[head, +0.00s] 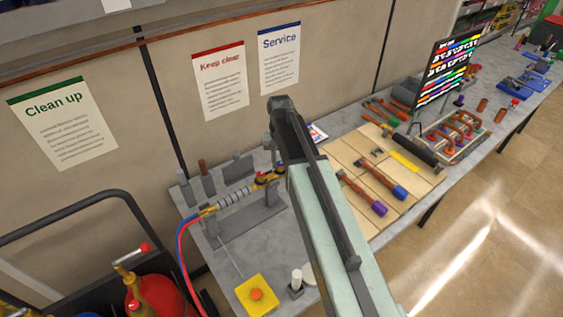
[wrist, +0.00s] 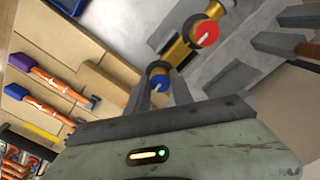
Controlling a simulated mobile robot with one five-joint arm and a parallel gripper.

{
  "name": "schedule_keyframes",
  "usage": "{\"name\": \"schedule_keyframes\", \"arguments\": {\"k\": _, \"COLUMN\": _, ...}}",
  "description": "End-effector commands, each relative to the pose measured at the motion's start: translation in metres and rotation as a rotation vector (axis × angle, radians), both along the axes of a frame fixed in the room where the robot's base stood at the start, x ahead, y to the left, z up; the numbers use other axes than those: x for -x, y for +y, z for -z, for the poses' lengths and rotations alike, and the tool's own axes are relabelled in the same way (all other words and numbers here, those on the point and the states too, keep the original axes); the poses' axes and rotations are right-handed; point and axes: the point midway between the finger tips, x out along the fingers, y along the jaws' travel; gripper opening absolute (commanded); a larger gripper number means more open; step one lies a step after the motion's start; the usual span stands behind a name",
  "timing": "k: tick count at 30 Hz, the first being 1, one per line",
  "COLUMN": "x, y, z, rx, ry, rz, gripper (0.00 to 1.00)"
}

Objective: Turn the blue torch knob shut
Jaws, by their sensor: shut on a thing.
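In the wrist view the blue knob (wrist: 159,83), with a white mark on its face, sits between the fingertips of my gripper (wrist: 160,86). My gripper is shut on it. The red knob (wrist: 205,34) lies beyond it, up and right, on the same brass torch body (wrist: 178,53). In the head view the torch (head: 235,196) lies in a grey stand on the bench, with red and blue hoses at its left end. My arm hides part of the knob end there, and the blue knob cannot be made out clearly.
Grey upright blocks (head: 186,187) stand behind the torch by the wall. A yellow pad with an orange button (head: 256,294) is at the bench's front left. Tan boards (head: 351,160) with tools lie right of my arm.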

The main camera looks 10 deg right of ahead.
Motion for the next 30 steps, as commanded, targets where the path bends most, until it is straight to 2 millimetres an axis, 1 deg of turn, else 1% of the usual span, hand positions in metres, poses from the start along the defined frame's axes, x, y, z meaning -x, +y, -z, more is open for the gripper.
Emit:
{"name": "schedule_keyframes", "arguments": {"k": 6, "x": 0.0005, "y": 0.0024, "z": 0.0001, "rx": -0.005, "ry": 0.002, "rz": 0.100, "gripper": 0.00}}
{"name": "schedule_keyframes", "arguments": {"k": 11, "x": 0.0005, "y": 0.0024, "z": 0.0001, "rx": -0.005, "ry": 0.002, "rz": 0.143, "gripper": 0.00}}
{"name": "schedule_keyframes", "arguments": {"k": 27, "x": 0.0002, "y": 0.0019, "z": 0.0001, "rx": -0.003, "ry": 0.001, "rz": 0.164, "gripper": 0.00}}
{"name": "schedule_keyframes", "arguments": {"k": 28, "x": 0.0001, "y": 0.0018, "z": 0.0001, "rx": -0.003, "ry": 0.001, "rz": 0.164, "gripper": 0.36}}
{"name": "schedule_keyframes", "arguments": {"k": 29, "x": 0.0001, "y": 0.0018, "z": 0.0001, "rx": -0.003, "ry": 0.000, "rz": 0.163, "gripper": 0.45}}
{"name": "schedule_keyframes", "arguments": {"k": 30, "x": 0.0000, "y": 0.0016, "z": 0.0000, "rx": -0.003, "ry": 0.000, "rz": 0.163, "gripper": 0.50}}
